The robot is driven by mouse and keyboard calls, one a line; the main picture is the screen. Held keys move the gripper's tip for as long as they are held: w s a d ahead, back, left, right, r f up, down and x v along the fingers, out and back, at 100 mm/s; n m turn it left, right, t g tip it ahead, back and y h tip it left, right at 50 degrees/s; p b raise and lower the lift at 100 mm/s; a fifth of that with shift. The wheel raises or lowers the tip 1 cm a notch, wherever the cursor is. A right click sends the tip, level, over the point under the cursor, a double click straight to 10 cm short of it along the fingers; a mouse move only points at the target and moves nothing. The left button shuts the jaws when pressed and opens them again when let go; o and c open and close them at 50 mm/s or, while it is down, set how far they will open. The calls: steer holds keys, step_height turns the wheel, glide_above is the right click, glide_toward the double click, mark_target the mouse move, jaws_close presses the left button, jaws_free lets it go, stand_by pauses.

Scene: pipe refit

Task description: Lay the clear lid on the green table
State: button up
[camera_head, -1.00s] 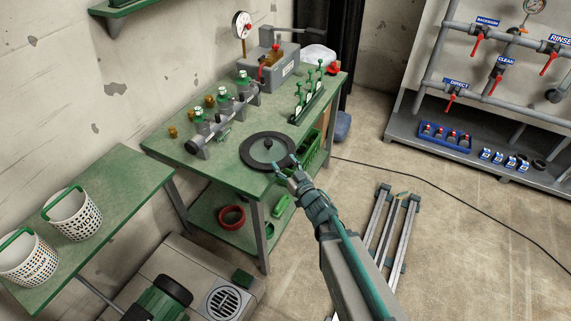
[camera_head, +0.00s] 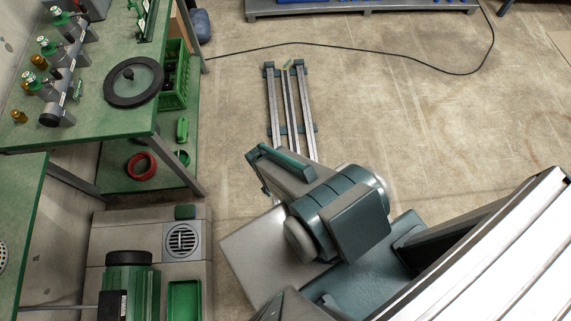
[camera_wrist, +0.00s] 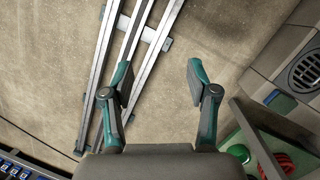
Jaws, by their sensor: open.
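The lid is apart from my gripper and out of the wrist view.
A manifold with green-topped valves (camera_head: 60,87) stands left of the lid. A green crate (camera_head: 175,75) and a red ring (camera_head: 141,166) are on the lower shelf. Metal rails (camera_head: 289,105) lie on the floor. A grey machine (camera_head: 150,235) stands below the table.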

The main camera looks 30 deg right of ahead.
steer(key=s+a+r+g+y, duration=0.1)
steer(key=s+g, duration=0.3)
steer(key=s, duration=0.5)
steer(key=shift+s+a, duration=0.2)
steer(key=shift+s, duration=0.2)
stand_by(0.4)
